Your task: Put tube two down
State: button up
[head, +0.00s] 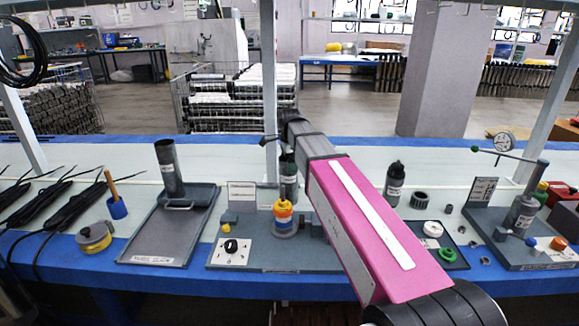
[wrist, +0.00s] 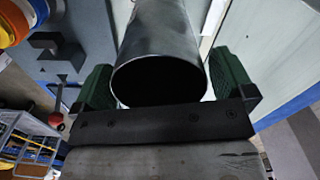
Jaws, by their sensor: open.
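A grey metal tube (wrist: 160,50) shows in the wrist view, its open round mouth facing the camera. My gripper (wrist: 165,88) is open, with one green finger pad on each side of this tube. A narrow gap seems to show beside the tube. In the head view my gripper (head: 287,150) is at the middle of the bench, behind the coloured ring stack, partly hidden by my pink arm. A dark labelled cylinder (head: 289,184) is below it. Another grey tube (head: 169,168) stands upright on the grey tray (head: 155,245) at the left. I cannot read a tube number.
A yellow, blue and orange ring stack (head: 284,218) stands close to my gripper on a plate with a black knob (head: 231,246). A dark bottle (head: 395,184) and a small-parts tray (head: 453,257) are to the right. A lever press (head: 522,212) stands at the far right.

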notch_tip(320, 180, up, 11)
jog(key=shift+f, duration=0.15)
dwell(0.5)
